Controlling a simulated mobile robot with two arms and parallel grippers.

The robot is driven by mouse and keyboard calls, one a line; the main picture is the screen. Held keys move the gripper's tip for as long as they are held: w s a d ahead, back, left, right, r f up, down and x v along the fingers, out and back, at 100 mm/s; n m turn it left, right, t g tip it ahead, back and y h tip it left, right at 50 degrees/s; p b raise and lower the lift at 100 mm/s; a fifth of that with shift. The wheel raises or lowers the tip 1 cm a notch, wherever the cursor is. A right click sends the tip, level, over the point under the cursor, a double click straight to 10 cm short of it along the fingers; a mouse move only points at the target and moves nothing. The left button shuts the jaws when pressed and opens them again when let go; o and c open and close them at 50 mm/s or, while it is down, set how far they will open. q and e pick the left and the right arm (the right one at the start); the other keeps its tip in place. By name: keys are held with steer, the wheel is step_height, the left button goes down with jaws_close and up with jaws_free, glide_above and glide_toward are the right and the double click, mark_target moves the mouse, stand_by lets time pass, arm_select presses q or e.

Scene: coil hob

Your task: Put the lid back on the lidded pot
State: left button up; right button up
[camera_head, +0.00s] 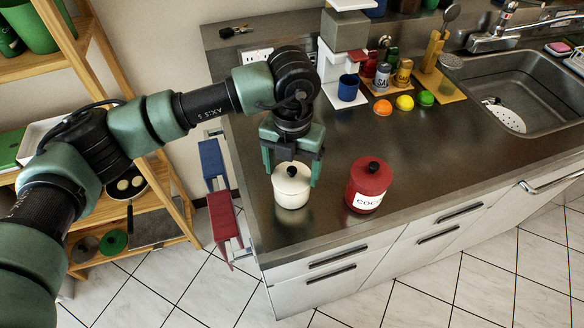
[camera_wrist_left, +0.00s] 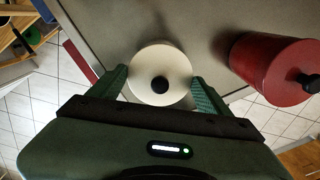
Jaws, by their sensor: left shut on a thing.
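The cream-white pot (camera_head: 292,196) stands upright near the left front corner of the steel counter. Its white lid (camera_head: 283,173), with a black knob, is over the pot's mouth and looks level. I cannot tell whether it is fully seated. My left gripper (camera_head: 291,176) points down with one finger on each side of the lid, shut on it. In the left wrist view the round lid (camera_wrist_left: 160,62) lies between the two green fingertips (camera_wrist_left: 163,88) and hides the pot body. My right gripper is not in view.
A red canister (camera_head: 369,188) with a black knob stands close to the right of the pot. A blue cup (camera_head: 348,88), spice jars (camera_head: 382,76) and small fruits (camera_head: 404,103) are farther back. The sink (camera_head: 520,88) is at the right. The counter's middle is clear.

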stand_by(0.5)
arm_select(q)
steer(key=shift+b, duration=0.35)
stand_by(0.4)
steer(key=o, duration=1.3)
steer(key=shift+r+p, duration=1.35)
steer(key=shift+r, duration=2.15)
